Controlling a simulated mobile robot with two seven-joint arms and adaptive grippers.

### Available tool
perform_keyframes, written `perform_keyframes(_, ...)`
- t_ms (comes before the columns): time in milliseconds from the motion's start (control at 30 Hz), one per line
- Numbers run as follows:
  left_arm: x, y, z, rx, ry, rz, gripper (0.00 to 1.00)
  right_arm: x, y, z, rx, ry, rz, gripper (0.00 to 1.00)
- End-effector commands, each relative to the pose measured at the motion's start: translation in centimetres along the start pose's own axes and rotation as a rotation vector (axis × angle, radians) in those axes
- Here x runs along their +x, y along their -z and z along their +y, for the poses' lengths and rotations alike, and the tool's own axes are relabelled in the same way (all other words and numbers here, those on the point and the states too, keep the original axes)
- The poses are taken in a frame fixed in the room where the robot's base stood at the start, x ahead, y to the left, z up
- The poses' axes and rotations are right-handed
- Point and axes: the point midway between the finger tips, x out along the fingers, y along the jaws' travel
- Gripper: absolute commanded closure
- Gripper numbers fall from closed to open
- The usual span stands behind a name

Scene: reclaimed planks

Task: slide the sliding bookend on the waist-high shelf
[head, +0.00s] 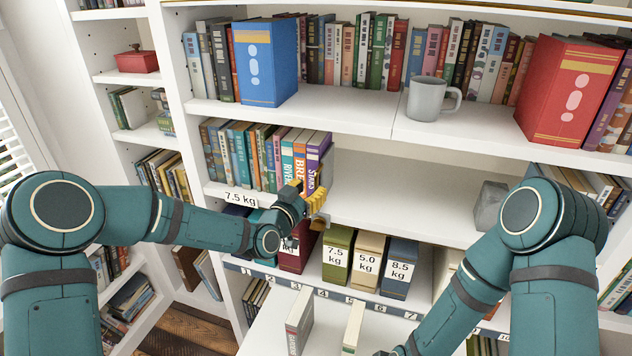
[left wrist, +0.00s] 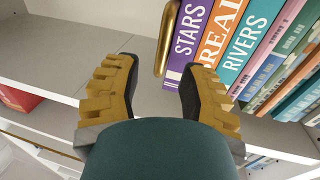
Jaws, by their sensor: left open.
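The waist-high shelf (head: 400,195) holds a row of books at its left, ending with the purple STARS book (head: 318,160). In the left wrist view a curved brass bar, apparently the sliding bookend (left wrist: 166,40), stands close beside the STARS book (left wrist: 186,50). In the head view I cannot make it out clearly behind my gripper. My left gripper (head: 307,200) is at the shelf's front edge by the right end of the row. Its fingers (left wrist: 152,85) are open and empty, with the brass bar ahead between them. My right arm comes in low at the right; its gripper is out of frame.
The shelf is bare right of the books up to a grey block (head: 490,205). The upper shelf holds books and a grey mug (head: 432,98). Below are weight-labelled boxes (head: 368,262). A 7.5 kg label (head: 240,198) is on the shelf's front edge.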

Motion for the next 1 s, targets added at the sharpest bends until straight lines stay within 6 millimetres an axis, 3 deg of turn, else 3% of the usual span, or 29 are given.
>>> perform_keyframes(100, 1.9, 0.0, 0.0, -0.001, 0.000, 0.000, 0.59, -0.2, 0.1, -0.1, 0.000, 0.000, 0.002, 0.53)
perform_keyframes(300, 3.6, -0.1, 0.0, -0.001, 0.001, -0.001, 0.59, -0.3, 0.1, -0.1, 0.001, 0.000, 0.003, 0.53)
perform_keyframes(667, 4.0, 0.0, 0.0, 0.000, 0.001, -0.001, 0.59, -0.3, 0.1, -0.1, 0.001, 0.000, 0.003, 0.53)
perform_keyframes(800, 3.9, 0.0, 0.0, 0.000, 0.001, -0.001, 1.00, -0.3, 0.1, -0.1, 0.001, 0.000, 0.003, 0.53)
perform_keyframes(1000, 3.9, -0.1, 0.0, 0.000, 0.000, -0.001, 1.00, -0.2, 0.1, -0.1, 0.001, 0.000, 0.003, 0.53)
